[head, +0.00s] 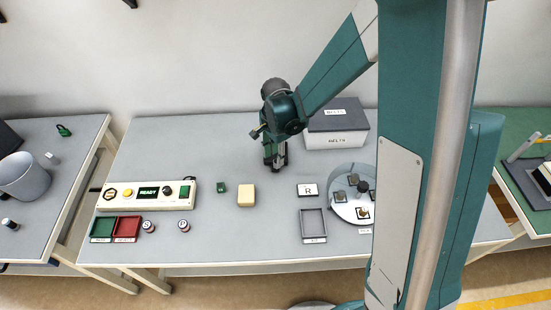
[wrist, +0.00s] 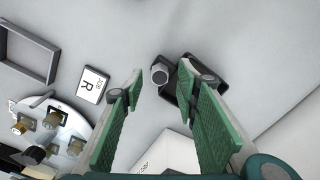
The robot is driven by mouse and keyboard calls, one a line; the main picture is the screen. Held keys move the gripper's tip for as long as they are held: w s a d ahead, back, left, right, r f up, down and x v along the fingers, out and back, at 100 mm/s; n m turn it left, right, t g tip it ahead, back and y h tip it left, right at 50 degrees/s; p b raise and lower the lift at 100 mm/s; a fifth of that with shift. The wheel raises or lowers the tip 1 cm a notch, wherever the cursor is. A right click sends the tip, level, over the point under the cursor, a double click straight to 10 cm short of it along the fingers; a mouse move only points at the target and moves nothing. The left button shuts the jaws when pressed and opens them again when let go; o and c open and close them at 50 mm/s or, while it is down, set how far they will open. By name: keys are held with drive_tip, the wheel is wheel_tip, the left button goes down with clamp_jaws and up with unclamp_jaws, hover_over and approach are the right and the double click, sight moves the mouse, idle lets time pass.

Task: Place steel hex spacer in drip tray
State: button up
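A small grey metal piece that looks like the steel hex spacer (wrist: 159,74) shows in the wrist view between my fingertips, beside a dark rounded pad or tray (wrist: 217,77). My gripper (wrist: 163,68) is open, with a gap visible on each side of the piece. I cannot tell how far above it the tips are. In the head view my gripper (head: 275,165) points down near the back of the table and hides the piece. A grey-rimmed rectangular tray (head: 325,224), possibly the drip tray, lies empty near the front; it also shows in the wrist view (wrist: 54,70).
A round plate with several parts (head: 342,210) lies right of the tray. A white-fronted box (head: 350,140) stands behind right. A cream block (head: 246,195), a small green block (head: 221,188), a control panel (head: 120,201), and green and red trays (head: 127,238) are to the left.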

wheel_tip(320, 180, up, 10)
drive_tip(key=shift+f+p, duration=0.25)
drive_tip(key=shift+p, duration=0.1)
idle(1.0)
drive_tip(key=s+d+r+n+t, duration=0.25)
drive_tip(key=s+d+r, duration=0.2)
drive_tip(key=r, duration=0.25)
drive_tip(key=s+d+r+n+t, duration=0.1)
drive_tip(key=s+d+r+n, duration=0.25)
drive_tip(key=d+r, duration=0.2)
drive_tip(key=s+d+r+n+t, duration=0.2)
drive_tip(key=s+d+r+n, duration=0.1)
drive_tip(key=s, duration=0.4)
drive_tip(key=s+d+r+n+t, duration=0.1)
drive_tip(key=s+d+r+n, duration=0.2)
drive_tip(key=s+d, duration=0.2)
drive_tip(key=shift+s+d+r+t, duration=0.25)
drive_tip(key=shift+s+t, duration=0.1)
drive_tip(key=shift+s, duration=0.95)
